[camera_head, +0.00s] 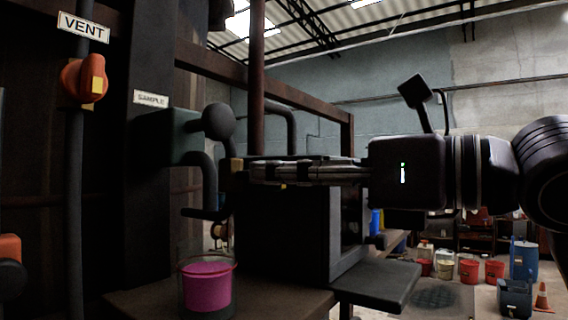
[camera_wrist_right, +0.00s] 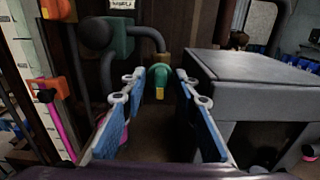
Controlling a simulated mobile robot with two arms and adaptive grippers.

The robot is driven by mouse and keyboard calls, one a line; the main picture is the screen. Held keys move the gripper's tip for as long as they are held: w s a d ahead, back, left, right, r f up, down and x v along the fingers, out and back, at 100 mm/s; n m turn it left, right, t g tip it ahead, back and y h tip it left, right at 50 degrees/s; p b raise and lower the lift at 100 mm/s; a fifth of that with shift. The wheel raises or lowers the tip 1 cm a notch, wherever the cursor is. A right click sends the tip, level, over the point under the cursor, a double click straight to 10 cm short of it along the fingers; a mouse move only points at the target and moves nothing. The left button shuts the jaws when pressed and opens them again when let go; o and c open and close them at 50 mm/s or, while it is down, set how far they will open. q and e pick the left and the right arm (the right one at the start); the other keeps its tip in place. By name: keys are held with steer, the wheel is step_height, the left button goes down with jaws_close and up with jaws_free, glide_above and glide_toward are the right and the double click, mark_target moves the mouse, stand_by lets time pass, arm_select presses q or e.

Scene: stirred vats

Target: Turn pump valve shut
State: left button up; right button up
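A green knob with a yellow marker (camera_wrist_right: 160,72) sits at the end of a dark bent pipe in the right wrist view. No label on it can be read, so I cannot tell for sure that it is the pump valve. My right gripper (camera_wrist_right: 160,85) is open, with one blue-padded finger on each side of the knob and gaps between. In the head view the right gripper (camera_head: 252,172) points left, its fingertips close to the sample pipework; the knob is mostly hidden there. My left gripper is not in view.
An orange knob (camera_head: 84,80) is under the VENT label (camera_head: 83,27). A SAMPLE label (camera_head: 151,99) is above a dark green box (camera_head: 172,137). A glass of pink liquid (camera_head: 206,290) stands on the bench below. A dark boxy unit (camera_head: 285,235) stands beneath my right gripper.

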steer(key=shift+s+d, duration=0.15)
steer(key=shift+d, duration=0.15)
steer(key=shift+a, duration=0.1)
steer(key=c, duration=0.7)
jaws_close()
arm_select(q)
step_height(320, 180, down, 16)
steer(key=b, duration=1.5)
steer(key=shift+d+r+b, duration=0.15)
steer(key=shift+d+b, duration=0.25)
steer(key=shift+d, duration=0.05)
arm_select(e)
steer(key=shift+w+f+m, duration=0.1)
steer(key=shift+m, duration=4.4)
steer(key=shift+w+f+m, duration=0.1)
steer(key=shift+m, duration=4.4)
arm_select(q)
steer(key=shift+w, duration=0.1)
